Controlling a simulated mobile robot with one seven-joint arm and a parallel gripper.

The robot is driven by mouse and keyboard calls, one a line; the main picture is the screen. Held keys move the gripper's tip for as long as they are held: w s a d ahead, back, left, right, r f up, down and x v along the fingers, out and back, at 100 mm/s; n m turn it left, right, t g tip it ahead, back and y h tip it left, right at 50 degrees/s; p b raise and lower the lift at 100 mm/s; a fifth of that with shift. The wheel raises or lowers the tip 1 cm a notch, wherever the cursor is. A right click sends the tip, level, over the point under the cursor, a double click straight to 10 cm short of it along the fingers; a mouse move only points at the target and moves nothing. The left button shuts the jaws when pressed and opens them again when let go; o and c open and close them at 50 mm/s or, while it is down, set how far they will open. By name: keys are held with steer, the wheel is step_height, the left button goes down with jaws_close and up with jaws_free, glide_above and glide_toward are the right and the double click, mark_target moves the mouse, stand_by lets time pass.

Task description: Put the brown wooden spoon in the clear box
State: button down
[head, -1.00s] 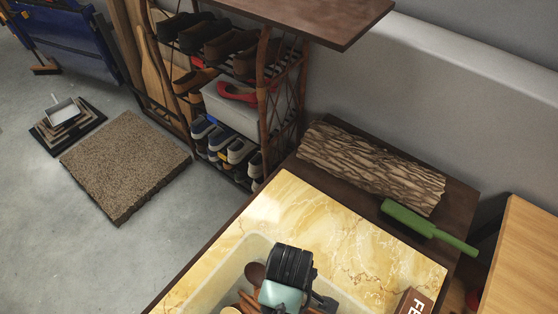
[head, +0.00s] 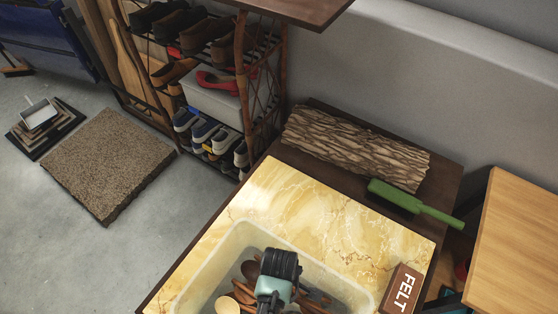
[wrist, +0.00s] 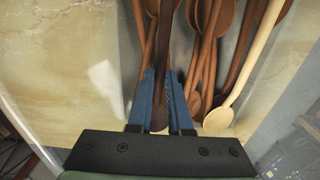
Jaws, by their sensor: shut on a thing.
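The clear box (head: 338,262) stands on the yellow marble table top at the bottom of the head view, with several wooden spoons inside. My gripper (head: 271,292) points down over the box; its fingertips are hidden there. In the wrist view my gripper's blue fingers (wrist: 161,78) are shut on a dark brown wooden spoon (wrist: 165,48), with its handle running up between the fingertips. A dark spoon bowl (head: 251,270) shows left of my gripper in the head view. I cannot tell whether the held spoon touches the spoons below.
Reddish-brown spoons (wrist: 205,60) and a pale spoon (wrist: 255,62) lie close to my fingers. A brown FELT box (head: 402,288) sits right of the clear box. A green brush-like tool (head: 400,197) and a bark-like log (head: 355,150) lie behind. A shoe rack (head: 215,90) stands at back left.

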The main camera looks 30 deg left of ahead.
steer(key=shift+f, duration=0.2)
steer(key=c, duration=0.8)
jaws_free()
steer(key=shift+c, duration=0.2)
steer(key=shift+r, duration=0.2)
